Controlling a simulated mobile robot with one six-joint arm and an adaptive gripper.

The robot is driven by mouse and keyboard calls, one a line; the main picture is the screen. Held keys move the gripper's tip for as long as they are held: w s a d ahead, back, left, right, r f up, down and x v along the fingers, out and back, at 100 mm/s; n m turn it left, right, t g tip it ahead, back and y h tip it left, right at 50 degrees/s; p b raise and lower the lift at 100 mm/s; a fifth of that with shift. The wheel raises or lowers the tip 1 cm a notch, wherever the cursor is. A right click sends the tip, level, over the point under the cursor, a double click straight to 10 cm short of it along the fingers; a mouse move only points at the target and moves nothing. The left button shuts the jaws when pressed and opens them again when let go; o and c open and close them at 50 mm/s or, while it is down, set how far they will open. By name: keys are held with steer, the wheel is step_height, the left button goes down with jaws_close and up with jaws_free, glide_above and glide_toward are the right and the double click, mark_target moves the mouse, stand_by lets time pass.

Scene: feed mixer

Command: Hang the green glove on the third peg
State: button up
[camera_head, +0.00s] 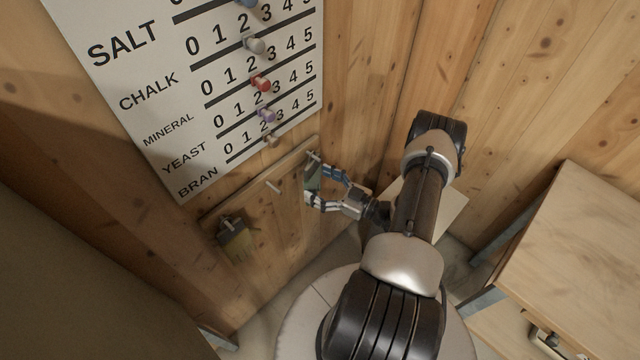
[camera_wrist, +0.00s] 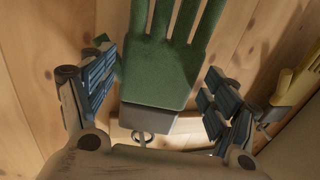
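The green glove (camera_wrist: 165,70) has a grey cuff (camera_wrist: 150,119) with a metal ring (camera_wrist: 142,137) at its end. In the wrist view its fingers point up in the picture, and the ring lies against the peg rail (camera_wrist: 185,138). In the head view the glove (camera_head: 313,178) hangs by the right-hand peg (camera_head: 312,156). I cannot clearly tell whether the ring is around that peg. My gripper (camera_head: 314,186) is open, with one finger on each side of the glove; in the wrist view (camera_wrist: 158,70) gaps show between both fingers and the glove.
A yellow glove (camera_head: 238,243) hangs at the left peg; it also shows at the right of the wrist view (camera_wrist: 297,80). The middle peg (camera_head: 273,186) is bare. A white board (camera_head: 200,85) with coloured knobs is above the rail. A wooden table (camera_head: 575,240) stands at right.

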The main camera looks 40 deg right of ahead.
steer(key=shift+o, duration=1.1)
steer(key=v, duration=1.2)
